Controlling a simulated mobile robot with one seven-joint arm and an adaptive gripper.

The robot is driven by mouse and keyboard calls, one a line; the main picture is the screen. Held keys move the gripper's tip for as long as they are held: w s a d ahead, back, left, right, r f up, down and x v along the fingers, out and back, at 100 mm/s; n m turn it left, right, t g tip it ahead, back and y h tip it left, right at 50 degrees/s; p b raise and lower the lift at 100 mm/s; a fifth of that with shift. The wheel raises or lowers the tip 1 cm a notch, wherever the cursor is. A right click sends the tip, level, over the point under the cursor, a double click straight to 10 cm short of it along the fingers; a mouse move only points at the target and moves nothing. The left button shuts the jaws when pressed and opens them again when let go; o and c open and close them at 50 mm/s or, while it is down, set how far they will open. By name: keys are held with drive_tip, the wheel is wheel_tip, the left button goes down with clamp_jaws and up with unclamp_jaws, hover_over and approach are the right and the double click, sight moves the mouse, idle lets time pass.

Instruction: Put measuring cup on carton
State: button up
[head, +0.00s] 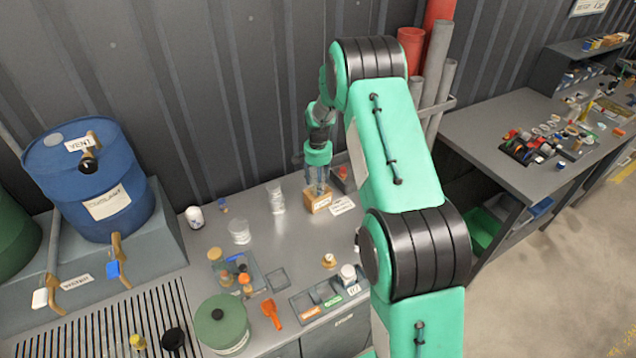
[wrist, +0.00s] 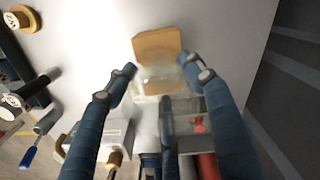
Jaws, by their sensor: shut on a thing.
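The carton (head: 318,203) is a small brown box standing on the grey bench near the wall. It also shows in the wrist view (wrist: 158,42), with a clear object overlapping its near part. My gripper (head: 317,183) points down directly over the carton. In the wrist view my gripper's blue fingers (wrist: 160,72) are closed around that clear object, which looks like the measuring cup (wrist: 160,82). The cup is see-through and blurred, so its outline is hard to make out. I cannot tell whether its base touches the carton's top.
Clear vessels stand left of the carton, one nearer (head: 239,232) and one taller (head: 276,199). A white label card (head: 342,205) lies right of the carton. A sectioned tray (head: 327,292), a green round container (head: 222,325) and an orange tool (head: 271,313) occupy the front.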

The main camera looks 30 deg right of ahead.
drive_tip(key=o, duration=1.1)
wheel_tip(320, 180, up, 12)
drive_tip(key=shift+r, duration=0.1)
idle(0.7)
